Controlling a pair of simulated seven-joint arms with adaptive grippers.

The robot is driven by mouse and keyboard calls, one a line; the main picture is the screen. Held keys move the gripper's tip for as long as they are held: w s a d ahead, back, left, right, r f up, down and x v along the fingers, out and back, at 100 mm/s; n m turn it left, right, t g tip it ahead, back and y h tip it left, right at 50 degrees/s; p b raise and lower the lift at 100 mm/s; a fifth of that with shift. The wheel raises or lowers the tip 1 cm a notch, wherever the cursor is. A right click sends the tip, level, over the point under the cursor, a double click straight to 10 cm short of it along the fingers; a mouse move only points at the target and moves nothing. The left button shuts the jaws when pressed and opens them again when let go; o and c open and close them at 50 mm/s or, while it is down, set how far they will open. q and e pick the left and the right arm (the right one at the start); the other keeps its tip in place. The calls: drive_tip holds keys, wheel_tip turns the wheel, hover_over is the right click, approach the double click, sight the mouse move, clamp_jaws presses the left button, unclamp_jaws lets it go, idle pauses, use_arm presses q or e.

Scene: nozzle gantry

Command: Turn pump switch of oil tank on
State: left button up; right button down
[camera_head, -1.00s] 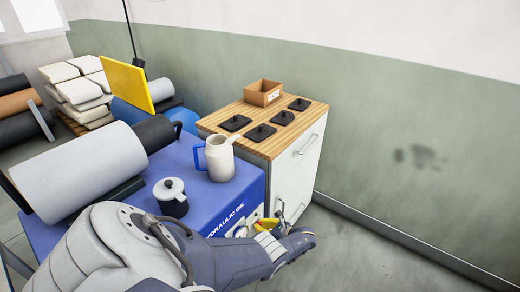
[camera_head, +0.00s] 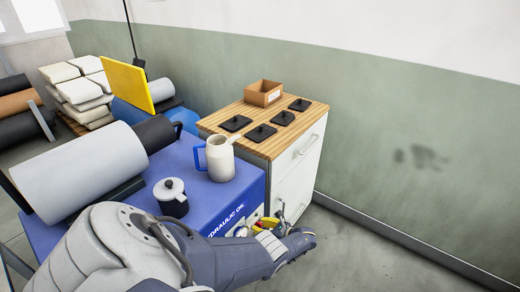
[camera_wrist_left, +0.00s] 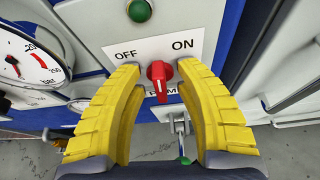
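The pump switch (camera_wrist_left: 160,73) is a red rotary knob on a white plate (camera_wrist_left: 118,50) marked OFF and ON, in the left wrist view. The blue oil tank (camera_head: 205,200), lettered HYDRAULIC OIL, carries this panel on its front. My left gripper (camera_wrist_left: 158,72) has yellow padded fingers, spread apart on either side of the knob. Clear gaps show between knob and fingers; they do not appear to touch it. In the head view my left gripper (camera_head: 272,224) is at the tank's front, partly hidden by my forearm. The knob is hidden there. My right gripper is not in view.
A green button (camera_wrist_left: 139,10) is above the plate and a pressure gauge (camera_wrist_left: 28,62) to its left. A beige jug (camera_head: 220,158) and a black-and-white pot (camera_head: 171,197) stand on the tank. A wooden-topped cabinet (camera_head: 232,108) stands beside it.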

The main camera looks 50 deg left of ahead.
use_arm(q)
drive_tip(key=v, duration=1.2)
drive_tip(key=shift+r, duration=0.1)
drive_tip(key=shift+o, duration=0.4)
